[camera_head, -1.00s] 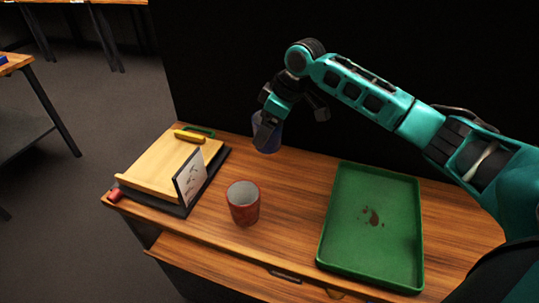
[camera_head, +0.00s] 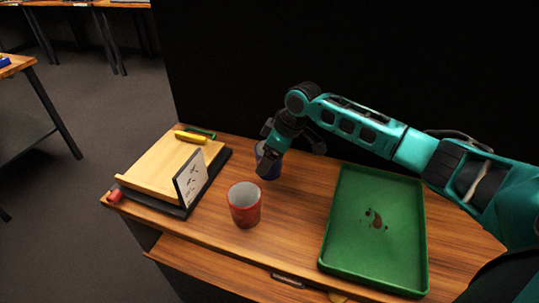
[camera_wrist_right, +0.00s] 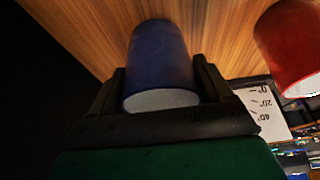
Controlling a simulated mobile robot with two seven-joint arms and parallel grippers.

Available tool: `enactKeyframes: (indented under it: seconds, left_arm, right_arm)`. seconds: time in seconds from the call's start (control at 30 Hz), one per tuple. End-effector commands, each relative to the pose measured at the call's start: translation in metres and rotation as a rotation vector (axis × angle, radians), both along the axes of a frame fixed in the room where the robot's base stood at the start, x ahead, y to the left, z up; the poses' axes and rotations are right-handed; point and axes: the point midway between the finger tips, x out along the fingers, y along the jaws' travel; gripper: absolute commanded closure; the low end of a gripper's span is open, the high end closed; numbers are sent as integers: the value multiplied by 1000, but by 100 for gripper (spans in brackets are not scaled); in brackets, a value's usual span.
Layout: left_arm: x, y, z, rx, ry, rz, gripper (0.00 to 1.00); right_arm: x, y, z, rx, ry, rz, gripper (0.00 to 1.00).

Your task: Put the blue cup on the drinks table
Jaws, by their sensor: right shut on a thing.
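My right gripper (camera_head: 270,147) is shut on the blue cup (camera_head: 268,164) at the back of the wooden table (camera_head: 300,190). In the right wrist view the fingers (camera_wrist_right: 160,85) lie on either side of the blue cup (camera_wrist_right: 160,50), with its pale rim toward the gripper. The cup is upright, at or just above the tabletop; I cannot tell whether it touches. The gripper partly hides it in the head view. My left gripper is not in view.
A red cup (camera_head: 244,206) stands in front of the blue cup. A wooden board on a dark base (camera_head: 165,168) with a white card (camera_head: 190,178) is at left. A green tray (camera_head: 350,255) with brown marks lies at right. Bare wood lies between red cup and tray.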

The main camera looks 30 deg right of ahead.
Motion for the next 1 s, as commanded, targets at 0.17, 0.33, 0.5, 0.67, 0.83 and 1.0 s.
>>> enactKeyframes:
  seconds: [0.17, 0.33, 0.5, 0.67, 0.83, 1.0]
  left_arm:
    - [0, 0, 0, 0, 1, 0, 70]
    - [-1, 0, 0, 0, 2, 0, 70]
    - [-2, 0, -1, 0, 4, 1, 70]
    - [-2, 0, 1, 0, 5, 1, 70]
    - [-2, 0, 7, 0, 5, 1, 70]
    - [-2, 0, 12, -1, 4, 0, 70]
  right_arm:
    - [0, 0, -2, 1, 1, -1, 11]
    - [0, 0, -2, 1, 1, 0, 0]
    - [0, 0, -1, 0, 0, 0, 0]
    - [-3, -4, 12, -2, -1, 0, 0]
    - [-12, -12, 44, -1, -3, -1, 0]
    - [-22, -21, 78, -1, -3, -1, 0]
